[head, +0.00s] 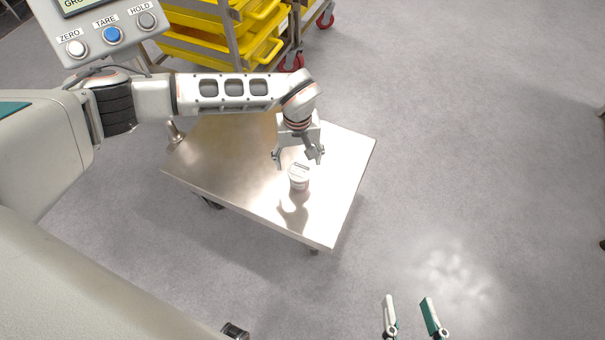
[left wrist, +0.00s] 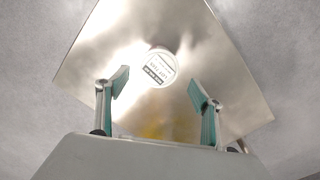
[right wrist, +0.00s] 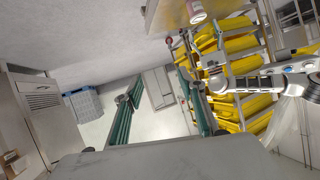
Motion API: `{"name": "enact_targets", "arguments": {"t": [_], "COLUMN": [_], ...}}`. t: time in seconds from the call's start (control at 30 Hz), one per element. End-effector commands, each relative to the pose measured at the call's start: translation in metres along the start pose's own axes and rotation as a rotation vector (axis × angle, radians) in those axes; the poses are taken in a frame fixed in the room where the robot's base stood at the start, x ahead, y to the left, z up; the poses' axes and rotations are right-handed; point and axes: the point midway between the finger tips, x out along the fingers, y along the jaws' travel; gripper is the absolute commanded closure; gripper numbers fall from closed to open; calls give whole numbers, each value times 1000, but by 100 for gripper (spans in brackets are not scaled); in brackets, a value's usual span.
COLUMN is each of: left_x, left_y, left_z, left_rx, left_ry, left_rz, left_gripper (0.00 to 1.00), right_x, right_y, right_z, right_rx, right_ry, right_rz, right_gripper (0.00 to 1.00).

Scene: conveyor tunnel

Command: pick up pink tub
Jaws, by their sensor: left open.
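A small pale tub (head: 299,178) with a white labelled lid stands upright on a steel table. Its side looks pinkish in the right wrist view (right wrist: 196,13). My left gripper (head: 298,157) is open and empty, pointing down just above and behind the tub. In the left wrist view, the tub's round lid (left wrist: 160,66) shows beyond and between the fingertips of the left gripper (left wrist: 160,83), which does not visibly touch it. My right gripper (head: 409,299) is open and empty over the floor, to the right of and in front of the table.
The steel table (head: 225,180) is otherwise mostly bare. A rack of yellow trays (head: 215,40) on red wheels stands behind it. A panel with ZERO, TARE and HOLD buttons (head: 113,34) is at upper left. The floor (head: 480,150) right of the table is clear.

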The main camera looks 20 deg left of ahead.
Motion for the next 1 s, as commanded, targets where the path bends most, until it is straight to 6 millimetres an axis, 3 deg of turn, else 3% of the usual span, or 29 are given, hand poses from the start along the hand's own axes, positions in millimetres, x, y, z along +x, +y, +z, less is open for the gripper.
{"name": "enact_targets", "arguments": {"t": [0.33,0.7,0.87,1.0], "left_x": [54,54,54,54], "left_y": [1,4,4,4], "left_z": [8,3,3,3], "left_rx": [0,-1,-1,-1], "left_ry": [-12,-1,-1,-2], "left_rz": [-5,3,3,3], "left_gripper": [34,34,75,82], "right_x": [4,4,4,4], "right_y": [-30,-35,-35,-35], "right_z": [18,14,14,14], "right_rx": [238,289,288,288], "right_ry": [10,27,27,26], "right_rz": [-40,-48,-47,-47], "right_gripper": [60,60,60,60]}}
